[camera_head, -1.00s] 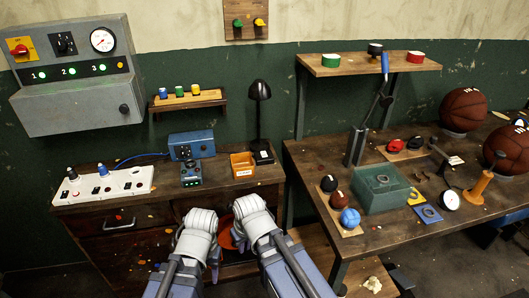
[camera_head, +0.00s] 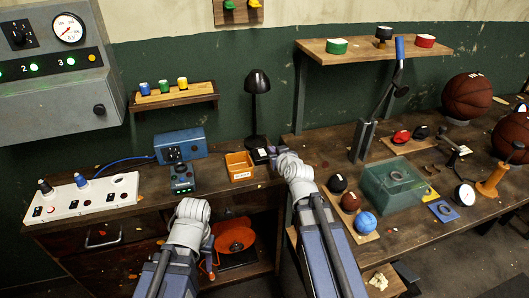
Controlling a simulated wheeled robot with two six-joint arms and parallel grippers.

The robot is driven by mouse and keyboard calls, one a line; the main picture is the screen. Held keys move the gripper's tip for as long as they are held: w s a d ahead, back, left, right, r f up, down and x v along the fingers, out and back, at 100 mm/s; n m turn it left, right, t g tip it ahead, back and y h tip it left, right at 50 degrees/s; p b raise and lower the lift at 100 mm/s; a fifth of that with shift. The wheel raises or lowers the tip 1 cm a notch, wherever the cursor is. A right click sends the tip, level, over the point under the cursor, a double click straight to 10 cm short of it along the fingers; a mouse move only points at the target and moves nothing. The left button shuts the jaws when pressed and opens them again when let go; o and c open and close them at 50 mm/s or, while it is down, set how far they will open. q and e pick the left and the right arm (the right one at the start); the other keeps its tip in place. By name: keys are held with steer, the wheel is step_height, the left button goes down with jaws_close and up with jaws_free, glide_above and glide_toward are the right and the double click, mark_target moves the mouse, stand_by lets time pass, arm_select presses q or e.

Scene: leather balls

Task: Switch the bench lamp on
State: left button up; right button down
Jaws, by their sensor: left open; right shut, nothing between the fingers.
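The black bench lamp (camera_head: 257,85) stands upright at the right back of the left bench, near the green wall. Its shade is dark and I see no glow under it. Its base (camera_head: 256,143) has a small pale label at the front. My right gripper (camera_head: 271,153) is shut and empty, at the front right edge of the lamp base; I cannot tell whether it touches it. Any switch on the base is too small to make out. My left gripper (camera_head: 208,256) is open and empty, low in front of the bench, partly hidden by its own wrist.
An orange bin (camera_head: 239,170) stands left of the lamp base. A blue power box (camera_head: 180,146) and a white socket strip (camera_head: 80,198) are further left. The right bench (camera_head: 310,152) holds balls and a green glass block (camera_head: 392,185). An orange reel (camera_head: 235,237) sits on the shelf below.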

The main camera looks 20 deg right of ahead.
steer(key=b, duration=0.4)
glide_above(262, 151)
steer(key=s, duration=0.3)
step_height(262, 151, down, 4)
steer(key=shift+w+f, duration=0.1)
steer(key=shift+w, duration=0.05)
steer(key=f+b, duration=0.1)
steer(key=s+f+b, duration=0.1)
steer(key=shift+f+b, duration=0.3)
steer(key=shift+s+f+b, duration=0.15)
steer(key=shift+f+b, duration=0.3)
steer(key=shift+b, duration=0.05)
steer(key=shift+s+d+f+b, duration=0.1)
steer(key=shift+s+f+b, duration=0.05)
steer(key=shift+f+b, duration=0.45)
steer(key=shift+r, duration=0.2)
steer(key=shift+r+p, duration=0.1)
steer(key=shift+p, duration=0.2)
steer(key=shift+r+p, duration=0.7)
